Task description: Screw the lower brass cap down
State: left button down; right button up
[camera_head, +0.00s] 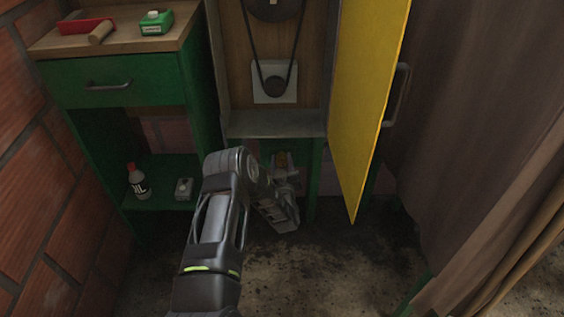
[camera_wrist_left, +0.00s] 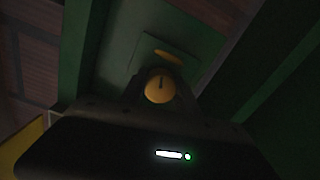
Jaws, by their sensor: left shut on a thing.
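My left gripper (camera_head: 284,174) reaches into the shadowed space below the ledge of the machine, behind my forearm. In the left wrist view a round brass cap (camera_wrist_left: 158,92) with a dark slot mark sits at the tip of my dark gripper. The gripper is shut on it, with dark finger shapes close around it. Behind the cap is a green panel with a small yellow bar (camera_wrist_left: 168,56). The cap's thread and seat are hidden. My right gripper is not in view.
A yellow door (camera_head: 366,100) stands open right of the gripper. A grey ledge (camera_head: 274,124) lies above it, below a belt and pulley (camera_head: 275,86). To the left, a green cabinet (camera_head: 125,88) holds a bottle (camera_head: 138,183) and a small grey box (camera_head: 184,188). A brown curtain (camera_head: 470,130) hangs at right.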

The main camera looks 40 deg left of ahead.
pick_arm(q)
jog(key=m, duration=0.2)
jog(key=m+b, duration=0.1)
jog(key=m, duration=0.1)
jog(key=shift+f+m, duration=0.2)
jog(key=shift+m, duration=0.2)
jog(key=m+b, duration=0.1)
jog(key=m, duration=0.3)
jog(key=shift+s+m, duration=0.1)
jog(key=shift+m, duration=0.3)
jog(key=c, duration=1.2)
grip_release()
jog(key=shift+a, duration=0.1)
jog(key=o, duration=0.3)
jog(key=shift+r, duration=0.15)
